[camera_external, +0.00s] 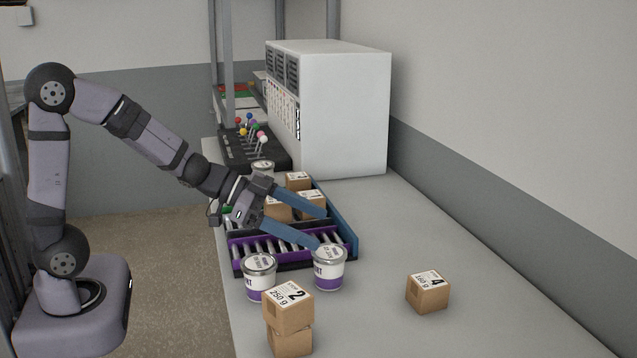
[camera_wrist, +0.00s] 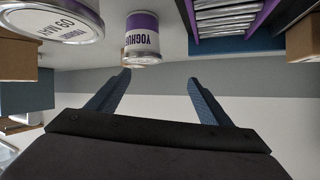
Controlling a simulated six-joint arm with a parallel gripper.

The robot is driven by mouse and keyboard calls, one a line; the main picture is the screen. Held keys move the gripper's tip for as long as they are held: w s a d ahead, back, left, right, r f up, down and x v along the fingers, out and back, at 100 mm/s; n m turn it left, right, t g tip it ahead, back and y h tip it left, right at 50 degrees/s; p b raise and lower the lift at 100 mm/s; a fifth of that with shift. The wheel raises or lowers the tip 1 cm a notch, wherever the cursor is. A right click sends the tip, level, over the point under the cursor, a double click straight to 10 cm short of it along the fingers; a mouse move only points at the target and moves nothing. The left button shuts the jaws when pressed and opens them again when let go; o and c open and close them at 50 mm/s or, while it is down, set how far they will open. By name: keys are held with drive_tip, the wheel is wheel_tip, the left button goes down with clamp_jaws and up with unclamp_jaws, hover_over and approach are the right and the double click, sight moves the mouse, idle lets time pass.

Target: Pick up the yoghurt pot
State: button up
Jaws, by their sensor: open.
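In the wrist view a white pot with a purple band, lettered YOGHURT (camera_wrist: 142,40), stands beyond the left fingertip. By its place, it appears to be the right of the two front pots (camera_external: 329,270) in the external view, where its lettering is unclear. My gripper (camera_external: 322,231) is open and empty, its lower finger close above that pot. In the wrist view my gripper (camera_wrist: 159,78) has both fingers apart with nothing between them. A similar pot (camera_external: 260,278) stands to the left; its lid (camera_wrist: 50,20) fills the wrist view's upper left corner.
Behind the pots is a purple-edged roller rack (camera_external: 272,246) with several boxes. Stacked boxes (camera_external: 289,311) stand in front, and a single box (camera_external: 428,293) to the right. Another pot (camera_external: 263,168) is farther back.

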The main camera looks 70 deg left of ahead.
sight(324, 251)
drive_tip(key=s+f+m+h+b, duration=0.1)
drive_tip(key=s+f+h+b, duration=0.1)
drive_tip(key=s+h+b, duration=0.2)
drive_tip(key=shift+a+b+x, duration=0.1)
drive_tip(key=shift+b+x, duration=0.1)
drive_tip(key=shift+x, duration=1.55)
drive_tip(key=shift+a+b+x, duration=0.15)
drive_tip(key=shift+x, duration=1.55)
drive_tip(key=shift+w+f, duration=0.1)
drive_tip(key=shift+f, duration=0.05)
drive_tip(key=c, duration=1.1)
